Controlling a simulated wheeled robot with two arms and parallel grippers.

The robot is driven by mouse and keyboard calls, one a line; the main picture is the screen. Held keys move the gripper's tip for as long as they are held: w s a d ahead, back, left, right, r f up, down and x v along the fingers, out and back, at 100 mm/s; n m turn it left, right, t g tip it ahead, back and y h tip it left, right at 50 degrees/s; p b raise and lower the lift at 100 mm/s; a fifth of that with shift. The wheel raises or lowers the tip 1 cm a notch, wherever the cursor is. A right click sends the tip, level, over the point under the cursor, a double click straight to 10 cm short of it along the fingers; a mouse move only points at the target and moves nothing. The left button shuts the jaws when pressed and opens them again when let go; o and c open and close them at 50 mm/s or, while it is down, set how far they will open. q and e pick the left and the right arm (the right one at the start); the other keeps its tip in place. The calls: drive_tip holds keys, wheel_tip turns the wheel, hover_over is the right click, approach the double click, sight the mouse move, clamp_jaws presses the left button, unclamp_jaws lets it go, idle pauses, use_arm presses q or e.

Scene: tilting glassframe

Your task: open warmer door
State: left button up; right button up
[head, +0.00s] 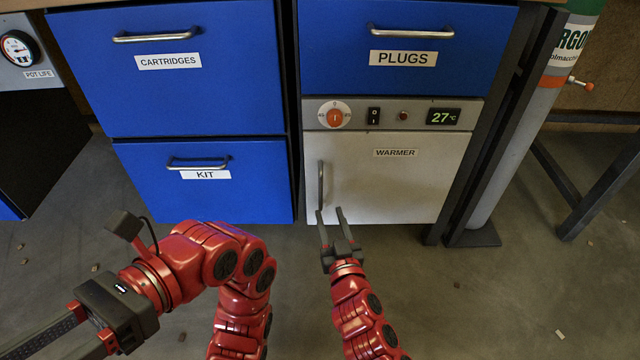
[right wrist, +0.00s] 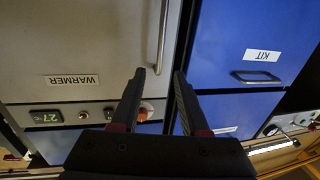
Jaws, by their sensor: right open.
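The warmer (head: 395,153) is a light grey door with a "WARMER" label, under a control strip. It looks closed. Its vertical metal handle (head: 321,185) is near the door's left edge. My right gripper (head: 329,211) is open and empty, its fingertips around the handle's lower end in the head view. In the right wrist view, which is upside down, the handle (right wrist: 163,35) lines up between the two fingertips (right wrist: 160,74); I cannot tell if they touch it. My left gripper (head: 115,310) is at the lower left, pointing away, its fingertips cut off by the frame.
The control strip (head: 390,114) has an orange knob and a 27°C display. Blue drawers carry the labels PLUGS (head: 404,58), CARTRIDGES (head: 168,61) and KIT (head: 205,174). A gas cylinder (head: 520,130) and dark post stand right of the warmer. The floor before the door is clear.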

sight(321, 187)
drive_tip(key=w, duration=0.3)
drive_tip(key=w+a, duration=0.1)
drive_tip(key=w, duration=0.2)
drive_tip(key=w+a, duration=0.1)
drive_tip(key=w, duration=0.2)
drive_tip(key=shift+w, duration=0.25)
use_arm(q)
drive_tip(key=shift+w+d+r+n+g+h, duration=0.3)
drive_tip(key=shift+w+d+g, duration=0.3)
drive_tip(key=shift+g, duration=0.25)
drive_tip(key=shift+w+d+r+n+g+h, duration=0.25)
drive_tip(key=shift+w+d+g, duration=0.35)
drive_tip(key=shift+g, duration=0.25)
use_arm(e)
drive_tip(key=shift+w, duration=0.55)
clamp_jaws()
drive_tip(key=shift+a, duration=0.1)
